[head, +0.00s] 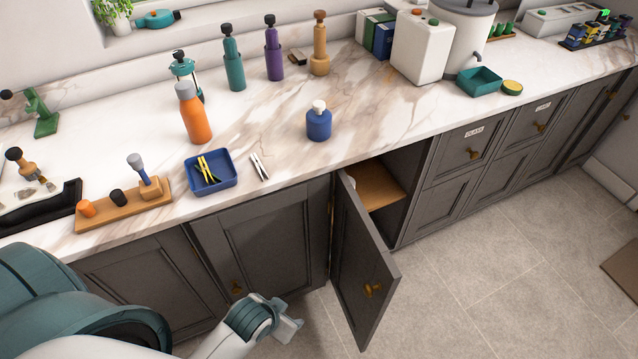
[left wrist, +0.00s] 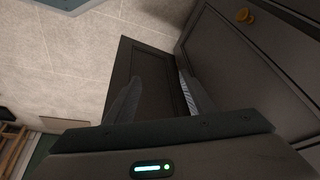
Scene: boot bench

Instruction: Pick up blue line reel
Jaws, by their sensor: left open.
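I cannot make out a blue line reel in either view. The cabinet (head: 378,186) under the counter stands open, with a wooden shelf inside. Its dark door (head: 358,262) swings out toward me and hides part of the interior. A small pale thing (head: 351,182) shows just behind the door's top edge, too covered to identify. My left gripper (head: 292,322) is low in front of the cabinets, left of the open door. In the left wrist view its fingers (left wrist: 160,97) are apart, with dark cabinet panelling beyond and nothing visibly held. My right gripper is not in view.
On the marble counter stand a blue bottle (head: 319,124), an orange bottle (head: 194,114), a blue tray (head: 224,182) with clothespins and a wooden stand (head: 120,208). The tiled floor (head: 480,275) right of the door is clear.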

